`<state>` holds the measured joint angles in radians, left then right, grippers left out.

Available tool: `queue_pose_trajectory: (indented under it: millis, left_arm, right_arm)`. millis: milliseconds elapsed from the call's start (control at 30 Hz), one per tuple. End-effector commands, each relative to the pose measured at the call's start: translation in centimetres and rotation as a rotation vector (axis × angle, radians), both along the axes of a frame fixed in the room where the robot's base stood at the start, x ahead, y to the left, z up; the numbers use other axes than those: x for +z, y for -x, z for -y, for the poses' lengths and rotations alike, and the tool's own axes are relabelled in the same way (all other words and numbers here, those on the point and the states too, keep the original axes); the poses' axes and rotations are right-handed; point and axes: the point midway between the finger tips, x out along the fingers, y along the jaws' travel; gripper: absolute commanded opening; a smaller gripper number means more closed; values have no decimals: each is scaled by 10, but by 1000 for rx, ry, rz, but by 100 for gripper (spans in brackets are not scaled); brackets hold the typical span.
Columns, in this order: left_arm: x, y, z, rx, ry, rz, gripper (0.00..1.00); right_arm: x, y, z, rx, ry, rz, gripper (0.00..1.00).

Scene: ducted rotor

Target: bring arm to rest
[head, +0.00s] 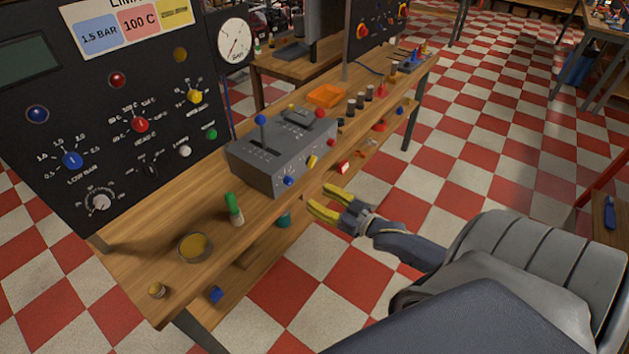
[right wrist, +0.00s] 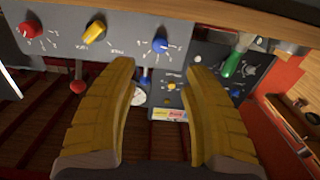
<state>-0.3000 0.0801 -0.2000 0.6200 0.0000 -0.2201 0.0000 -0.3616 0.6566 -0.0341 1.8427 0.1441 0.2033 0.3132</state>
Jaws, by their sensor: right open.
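My right gripper (head: 331,203) has yellow padded fingers and is open and empty. In the head view it hangs over the floor just off the front edge of the workbench (head: 135,305), to the right of and below the grey control box (head: 285,160). In the right wrist view the two fingers of the right gripper (right wrist: 160,105) stand wide apart with nothing between them. The front of the grey control box (right wrist: 60,40), with its red, yellow and blue knobs, lies beyond them. My left gripper does not show in either view.
The checkered floor (head: 480,150) right of the bench is mostly open.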

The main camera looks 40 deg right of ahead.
Motion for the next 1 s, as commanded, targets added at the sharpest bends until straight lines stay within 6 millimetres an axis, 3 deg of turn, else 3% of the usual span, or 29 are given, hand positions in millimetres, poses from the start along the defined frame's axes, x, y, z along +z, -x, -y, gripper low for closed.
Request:
queue_pose_trajectory:
  millis: [633,767,867,1000]
  left_arm:
    - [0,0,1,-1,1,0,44]
    - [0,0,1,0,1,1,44]
    - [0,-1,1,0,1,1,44]
    - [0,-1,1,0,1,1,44]
  right_arm:
    - [-4,2,2,-6,41,-5,48]
    - [-42,5,24,-45,140,-76,48]
    - [-92,14,47,-89,216,-168,48]
    - [-174,41,73,-148,305,-323,48]
